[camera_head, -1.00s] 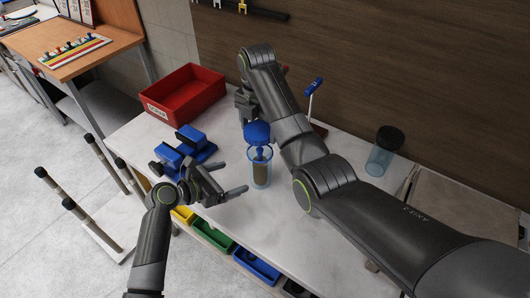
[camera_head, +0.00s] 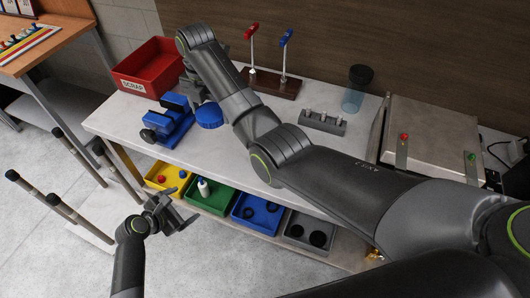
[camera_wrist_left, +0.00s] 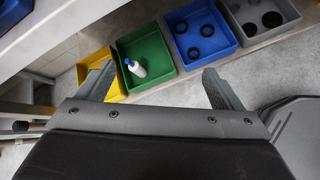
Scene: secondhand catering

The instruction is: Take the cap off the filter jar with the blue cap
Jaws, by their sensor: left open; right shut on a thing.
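The blue cap (camera_head: 209,115) shows in the head view beside the blue vise, at the fingers of my right gripper (camera_head: 197,93), which is shut on it. The right gripper's fingers are partly hidden behind the arm and cap. The clear filter jar body is not visible; my right arm covers part of the bench. My left gripper (camera_head: 178,212) is low in front of the bench, open and empty, well apart from the cap. In the left wrist view its two fingers (camera_wrist_left: 158,82) are spread, with nothing between them but the bins and floor beyond.
A blue vise (camera_head: 170,122) and red scrap bin (camera_head: 150,72) stand at the bench's left. A black-capped jar (camera_head: 357,90), a stand with red and blue handles (camera_head: 270,84) and a grey block (camera_head: 323,123) are behind my right arm. Coloured bins (camera_head: 208,203) sit below.

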